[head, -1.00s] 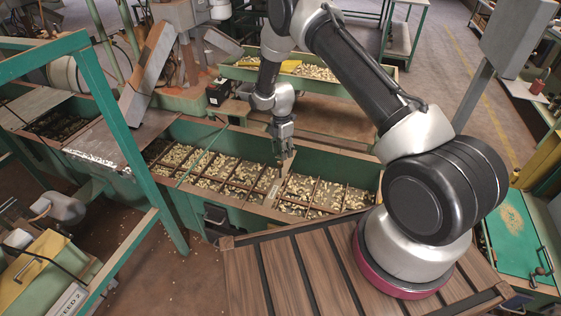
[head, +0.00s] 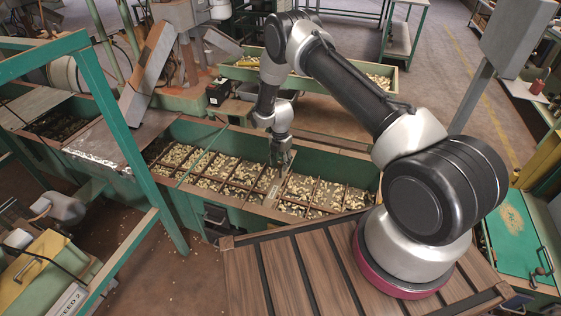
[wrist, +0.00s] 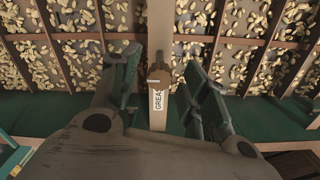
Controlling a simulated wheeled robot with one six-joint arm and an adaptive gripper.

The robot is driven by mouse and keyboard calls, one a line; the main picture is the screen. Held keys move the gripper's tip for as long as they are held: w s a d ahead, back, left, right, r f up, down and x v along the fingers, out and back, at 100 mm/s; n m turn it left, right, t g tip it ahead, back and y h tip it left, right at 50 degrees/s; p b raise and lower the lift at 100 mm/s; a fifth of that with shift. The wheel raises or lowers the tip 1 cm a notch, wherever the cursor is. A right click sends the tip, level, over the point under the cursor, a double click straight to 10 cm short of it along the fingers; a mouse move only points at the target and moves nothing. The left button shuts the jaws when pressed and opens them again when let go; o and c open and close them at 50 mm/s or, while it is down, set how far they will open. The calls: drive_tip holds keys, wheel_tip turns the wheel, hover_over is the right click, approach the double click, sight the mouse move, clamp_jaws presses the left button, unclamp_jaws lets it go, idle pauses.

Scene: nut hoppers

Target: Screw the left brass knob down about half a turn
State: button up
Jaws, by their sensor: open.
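A small brownish brass-coloured knob (wrist: 158,76) shows in the wrist view on a pale crossbar (wrist: 160,30), just above a white label with dark lettering (wrist: 157,100). My gripper (wrist: 160,82) is open, with one dark finger on each side of the knob and a visible gap to both. I cannot tell how far the fingertips are above it. In the head view my gripper (head: 281,162) points down over the crossbar (head: 271,188) of the nut hopper. The knob is too small and too hidden to make out there, and no second knob is clear.
The green hopper (head: 330,165) has several compartments of nuts parted by brown dividers. A green frame post (head: 120,130) stands at the left. Another nut tray (head: 385,90) lies behind. My arm spans the space above the right side of the hopper.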

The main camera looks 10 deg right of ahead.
drive_tip(key=shift+c, duration=0.5)
clamp_jaws()
